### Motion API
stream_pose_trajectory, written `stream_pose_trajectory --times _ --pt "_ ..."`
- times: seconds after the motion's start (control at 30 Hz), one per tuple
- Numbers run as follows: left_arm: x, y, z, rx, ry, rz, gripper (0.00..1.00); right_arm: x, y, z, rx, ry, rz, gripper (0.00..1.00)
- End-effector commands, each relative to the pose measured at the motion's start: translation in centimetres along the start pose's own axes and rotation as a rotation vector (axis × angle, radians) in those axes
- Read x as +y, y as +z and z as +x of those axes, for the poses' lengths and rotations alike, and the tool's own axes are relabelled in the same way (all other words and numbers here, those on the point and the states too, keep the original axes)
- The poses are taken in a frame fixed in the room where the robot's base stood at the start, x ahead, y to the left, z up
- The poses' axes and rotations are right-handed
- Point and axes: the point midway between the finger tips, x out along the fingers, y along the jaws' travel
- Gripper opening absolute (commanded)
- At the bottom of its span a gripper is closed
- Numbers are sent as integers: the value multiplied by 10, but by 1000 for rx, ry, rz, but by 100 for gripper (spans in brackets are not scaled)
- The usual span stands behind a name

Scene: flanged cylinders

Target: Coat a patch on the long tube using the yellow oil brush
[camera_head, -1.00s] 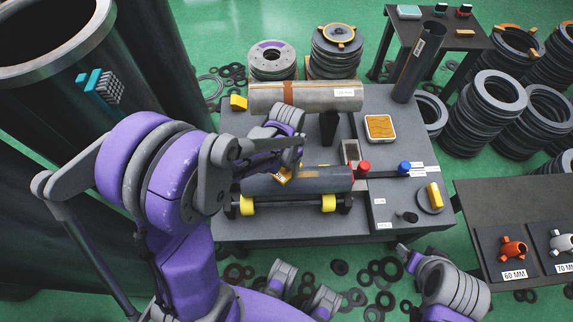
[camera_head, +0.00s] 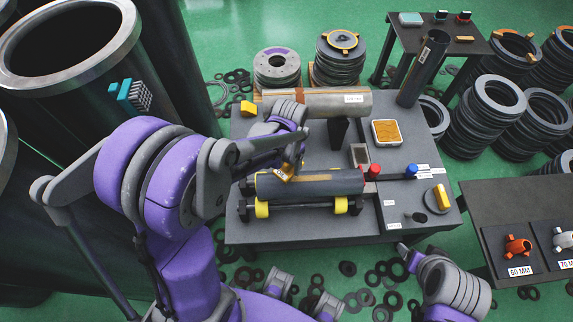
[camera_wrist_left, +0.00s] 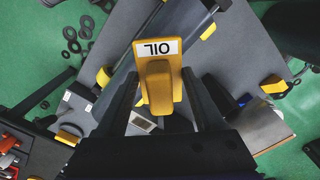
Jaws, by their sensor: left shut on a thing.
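A dark tube (camera_head: 345,184) lies across a roller stand with yellow wheels (camera_head: 340,205) on the grey bench. A tan, wet-looking strip (camera_head: 312,178) runs along its upper side. My left gripper (camera_head: 292,160) is over the tube's left part, shut on the yellow oil brush (camera_head: 285,174). In the left wrist view the brush (camera_wrist_left: 158,88) sits between the dark fingers, its OIL label (camera_wrist_left: 157,47) facing the camera. The brush head is at the tube's top; whether it touches cannot be told.
Behind lies a grey labelled tube (camera_head: 340,102), partly hidden by my arm. A white tray with amber content (camera_head: 386,133), red knob (camera_head: 374,171), blue knob (camera_head: 411,170) and yellow-handled dial (camera_head: 438,199) stand on the right.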

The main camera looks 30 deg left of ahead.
Motion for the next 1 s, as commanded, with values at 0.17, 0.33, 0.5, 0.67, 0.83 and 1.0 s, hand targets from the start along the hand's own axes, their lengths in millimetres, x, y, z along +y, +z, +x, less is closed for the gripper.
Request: stream_pose_trajectory --times 0.17,0.33,0.5,0.67,0.83,1.0 --pt "0 -7 -19 1 0 0 25 0 -10 -11 8 0 0 72" --pt "0 -9 -27 0 0 0 25 0 -14 -14 11 0 0 72" --pt "1 -9 -26 -1 0 0 25 0 -13 -14 10 0 0 72" --pt "1 -9 -26 -1 0 0 25 0 -13 -14 10 0 0 72" --pt "0 -9 -26 0 0 0 25 0 -13 -14 10 0 0 72" --pt "1 -38 -22 0 1 -65 25 0 -13 -14 10 0 0 72"
